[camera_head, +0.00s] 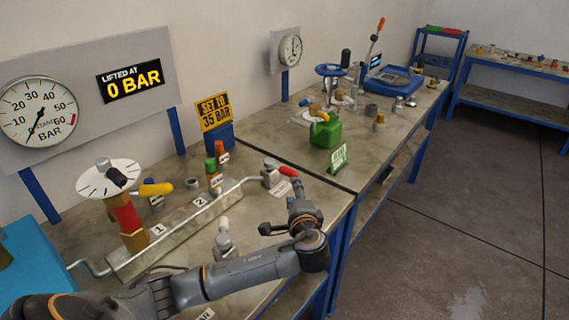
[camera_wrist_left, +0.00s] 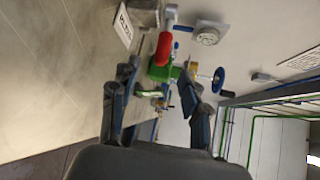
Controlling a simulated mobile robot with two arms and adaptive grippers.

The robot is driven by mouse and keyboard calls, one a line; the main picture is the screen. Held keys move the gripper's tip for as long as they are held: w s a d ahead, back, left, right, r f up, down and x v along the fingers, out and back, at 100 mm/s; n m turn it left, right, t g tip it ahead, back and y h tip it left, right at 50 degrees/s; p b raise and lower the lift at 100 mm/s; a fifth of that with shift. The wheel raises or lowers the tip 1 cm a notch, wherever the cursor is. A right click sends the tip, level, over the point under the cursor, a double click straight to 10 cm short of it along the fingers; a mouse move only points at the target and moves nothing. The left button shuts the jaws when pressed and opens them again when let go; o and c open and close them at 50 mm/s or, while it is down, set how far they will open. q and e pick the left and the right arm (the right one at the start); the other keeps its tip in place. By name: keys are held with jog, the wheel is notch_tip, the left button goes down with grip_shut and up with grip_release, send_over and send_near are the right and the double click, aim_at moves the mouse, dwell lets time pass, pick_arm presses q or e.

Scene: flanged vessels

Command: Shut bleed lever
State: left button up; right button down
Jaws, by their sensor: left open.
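The bleed lever (camera_head: 289,172) has a red grip and sticks out to the right from a small metal valve block (camera_head: 270,174) at the end of the numbered manifold. In the left wrist view the red lever (camera_wrist_left: 163,48) points towards me, ahead of and between the fingertips, beside a white label plate (camera_wrist_left: 124,25). My left gripper (camera_head: 298,194) is open and empty, on the near side of the lever and apart from it, as far as I can tell. My right gripper is not in view.
A large pressure gauge (camera_head: 38,110) is at left.

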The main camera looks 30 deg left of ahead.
aim_at(289, 175)
pick_arm(q)
jog(key=x, duration=0.5)
jog(key=p+x, duration=0.1)
jog(key=x, duration=0.1)
jog(key=shift+w+a+r, duration=0.15)
jog(key=shift+w+r, duration=0.05)
jog(key=shift+w, duration=0.1)
jog(key=x, duration=0.3)
jog(key=shift+w, duration=0.1)
jog(key=shift+w+a, duration=0.2)
jog(key=shift+w+a+f, duration=0.1)
jog(key=shift+w+a, duration=0.05)
jog(key=shift+w, duration=0.1)
jog(key=shift+c, duration=0.4)
jog(key=c, duration=0.7)
grip_shut()
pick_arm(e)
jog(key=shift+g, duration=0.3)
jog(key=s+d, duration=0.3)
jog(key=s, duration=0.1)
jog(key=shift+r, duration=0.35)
